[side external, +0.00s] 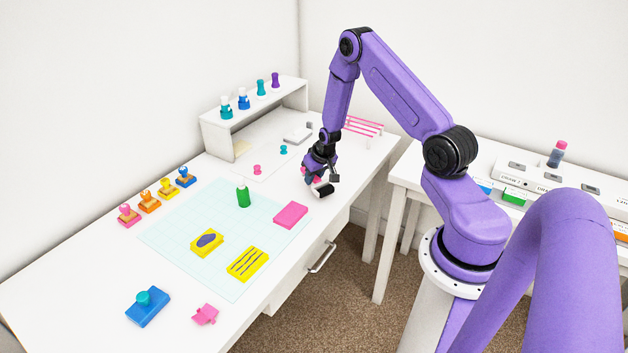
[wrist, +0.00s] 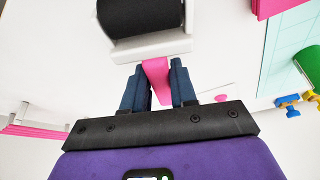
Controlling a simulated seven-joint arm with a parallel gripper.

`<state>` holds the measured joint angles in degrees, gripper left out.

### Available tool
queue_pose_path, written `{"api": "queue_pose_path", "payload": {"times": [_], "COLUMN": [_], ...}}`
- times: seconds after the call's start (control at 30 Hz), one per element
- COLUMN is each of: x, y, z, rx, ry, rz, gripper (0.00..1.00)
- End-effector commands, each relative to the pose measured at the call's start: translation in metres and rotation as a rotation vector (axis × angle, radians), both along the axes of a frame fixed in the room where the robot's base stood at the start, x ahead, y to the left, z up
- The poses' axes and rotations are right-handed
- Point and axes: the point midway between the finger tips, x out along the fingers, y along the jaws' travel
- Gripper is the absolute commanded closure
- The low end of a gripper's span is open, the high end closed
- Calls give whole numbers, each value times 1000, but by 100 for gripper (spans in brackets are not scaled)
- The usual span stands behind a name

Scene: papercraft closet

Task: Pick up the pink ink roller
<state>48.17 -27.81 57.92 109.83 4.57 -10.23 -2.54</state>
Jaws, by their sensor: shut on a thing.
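The pink ink roller (side external: 323,189) has a black cylinder in a white frame and a pink handle. In the side view it is at my gripper (side external: 312,178), near the right end of the white desk. In the wrist view the roller's black cylinder (wrist: 140,15) shows at the top, and its pink handle (wrist: 157,80) runs down between the two dark blue fingers of my gripper (wrist: 158,88). The fingers are shut on the handle. I cannot tell whether the roller touches the desk.
A pink block (side external: 291,215) and a green bottle (side external: 243,196) stand on the cutting mat (side external: 170,235). A pink-barred rack (side external: 364,126) and a white shelf (side external: 255,105) stand behind. Several stamps line the left. The desk's front edge (side external: 345,205) is close to the roller.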

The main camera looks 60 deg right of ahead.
Motion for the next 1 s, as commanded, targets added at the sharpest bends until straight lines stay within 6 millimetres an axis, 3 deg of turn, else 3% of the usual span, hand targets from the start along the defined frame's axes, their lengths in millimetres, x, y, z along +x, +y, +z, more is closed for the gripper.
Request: {"api": "queue_pose_path", "payload": {"times": [0.1,0.47,0.83,1.0], "x": [0,-48,-106,-111], "y": [0,24,55,57], "z": [19,79,105,108], "rx": [-2,-2,-1,-1], "ry": [-5,-4,-2,-2], "rz": [-1,0,0,-1], "gripper": [100,100,100,100]}}
